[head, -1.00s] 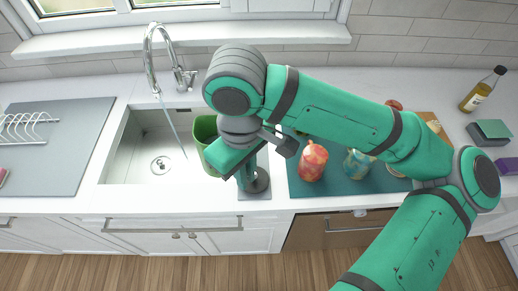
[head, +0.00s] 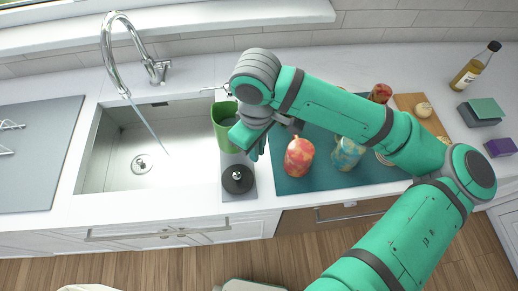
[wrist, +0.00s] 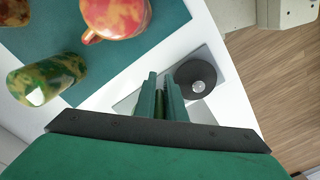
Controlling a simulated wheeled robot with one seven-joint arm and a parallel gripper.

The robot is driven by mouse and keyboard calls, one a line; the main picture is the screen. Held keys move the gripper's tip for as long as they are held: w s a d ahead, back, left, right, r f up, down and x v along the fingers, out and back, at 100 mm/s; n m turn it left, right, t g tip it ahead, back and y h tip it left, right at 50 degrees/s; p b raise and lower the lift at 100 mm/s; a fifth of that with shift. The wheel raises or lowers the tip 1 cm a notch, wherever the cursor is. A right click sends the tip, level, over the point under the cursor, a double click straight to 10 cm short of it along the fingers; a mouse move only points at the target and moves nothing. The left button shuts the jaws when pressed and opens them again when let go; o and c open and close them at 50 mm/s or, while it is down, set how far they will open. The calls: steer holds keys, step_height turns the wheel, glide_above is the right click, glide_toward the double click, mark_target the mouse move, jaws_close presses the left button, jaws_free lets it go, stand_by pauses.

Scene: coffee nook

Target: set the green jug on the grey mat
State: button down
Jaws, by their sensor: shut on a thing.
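The green jug (head: 225,122) is upright in the head view, just right of the sink. My gripper (head: 252,148) is at its right side, shut on it; the wrist partly covers the jug. In the wrist view my finger pair (wrist: 160,98) is close together with a dark green sliver between; the jug's body is not clear there. The small grey mat (head: 240,197) lies on the counter right of the sink, with a black round thing with a pale knob (head: 238,180) on its front part. The jug's base appears at the mat's back end; I cannot tell whether it touches.
A teal mat (head: 290,183) to the right carries a red-yellow mug (head: 299,158) and a blue-yellow vessel (head: 347,154). The sink (head: 120,180) with running tap is left. A larger grey sheet (head: 40,165) lies farther left. A bottle (head: 474,67) stands at the back right.

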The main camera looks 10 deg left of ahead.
steer(key=f, duration=0.1)
steer(key=w+f, duration=0.1)
steer(key=f, duration=0.1)
steer(key=shift+w+d+f, duration=0.1)
steer(key=shift+d+f, duration=0.05)
steer(key=shift+d, duration=0.05)
steer(key=shift+s+a+f, duration=0.15)
steer(key=shift+s+f, duration=0.05)
steer(key=shift+s, duration=0.15)
steer(key=shift+f, duration=0.1)
steer(key=c, duration=1.8)
jaws_free()
step_height(320, 180, up, 12)
steer(key=shift+r, duration=0.1)
steer(key=shift+w, duration=0.1)
